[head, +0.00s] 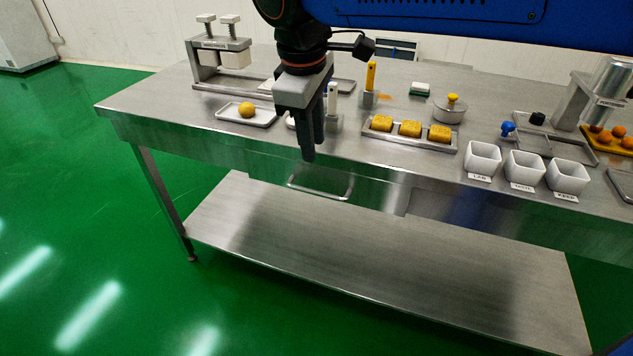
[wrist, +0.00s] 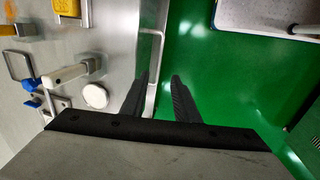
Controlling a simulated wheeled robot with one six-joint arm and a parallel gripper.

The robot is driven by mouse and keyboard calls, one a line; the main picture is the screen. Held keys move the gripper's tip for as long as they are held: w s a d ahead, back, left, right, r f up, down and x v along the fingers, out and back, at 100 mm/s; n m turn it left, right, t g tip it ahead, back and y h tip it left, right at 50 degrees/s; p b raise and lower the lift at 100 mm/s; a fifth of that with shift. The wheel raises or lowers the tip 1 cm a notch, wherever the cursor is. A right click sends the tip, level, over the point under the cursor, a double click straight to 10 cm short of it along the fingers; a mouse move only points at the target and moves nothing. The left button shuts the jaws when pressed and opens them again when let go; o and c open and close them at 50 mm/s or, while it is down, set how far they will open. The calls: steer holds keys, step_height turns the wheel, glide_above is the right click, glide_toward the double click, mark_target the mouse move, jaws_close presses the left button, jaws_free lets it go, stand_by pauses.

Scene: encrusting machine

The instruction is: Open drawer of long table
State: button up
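The long steel table (head: 160,105) has a drawer (head: 375,193) under its front edge, and the drawer front looks flush and shut. A metal bar handle (head: 320,194) runs along the drawer front. My gripper (head: 309,155) points down at the table's front edge, just above the handle in the head view. In the wrist view my gripper (wrist: 160,77) has its two dark fingers apart, with nothing held between them. The table edge and a thin metal strip show beyond the fingers there. I cannot tell whether a finger touches the handle.
On the table top are a tray with yellow blocks (head: 410,128), a small tray with a yellow ball (head: 247,110), a lidded pot (head: 449,108) and white cups (head: 483,157). A lower shelf (head: 330,255) lies below. The green floor (head: 90,200) in front is clear.

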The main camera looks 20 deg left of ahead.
mark_target(318, 192)
steer(key=w+f, duration=0.1)
steer(key=f, duration=0.8)
steer(key=w+f, duration=0.1)
steer(key=f, duration=0.3)
steer(key=shift+w+d+f, duration=0.1)
steer(key=shift+w+f, duration=0.15)
steer(key=shift+w, duration=0.05)
steer(key=shift+c, duration=0.7)
jaws_close()
